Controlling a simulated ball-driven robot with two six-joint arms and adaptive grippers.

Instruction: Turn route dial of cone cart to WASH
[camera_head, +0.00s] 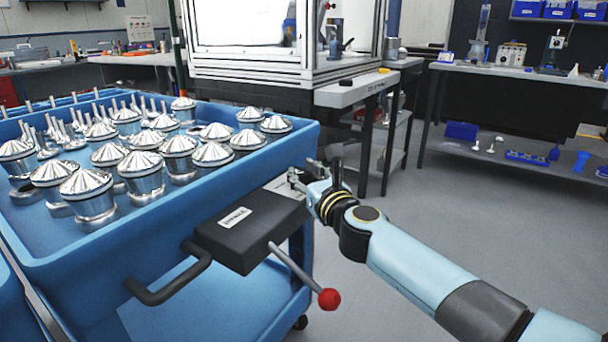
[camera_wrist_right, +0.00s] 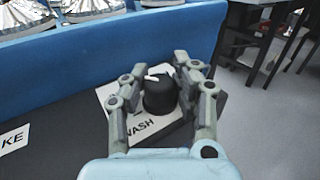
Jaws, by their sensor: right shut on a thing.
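The cone cart (camera_head: 200,215) is a blue tray cart holding several shiny metal cones. A dark box (camera_head: 250,228) is fixed to its near side. In the right wrist view, the route dial (camera_wrist_right: 160,97) is a black round knob with a white pointer mark at its far edge. It sits on a white plate (camera_wrist_right: 118,97), with WASH (camera_wrist_right: 140,130) printed on the near side, away from the pointer mark. My right gripper (camera_wrist_right: 158,82) is shut on the dial, one finger on each side. It also shows in the head view (camera_head: 303,178), where the dial cannot be made out. My left gripper is out of view.
A grey lever with a red ball (camera_head: 328,298) sticks out of the box, below my right arm. A black handle (camera_head: 165,285) is left of it. A framed machine (camera_head: 285,70) stands behind the cart. Open floor (camera_head: 480,215) lies to the right.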

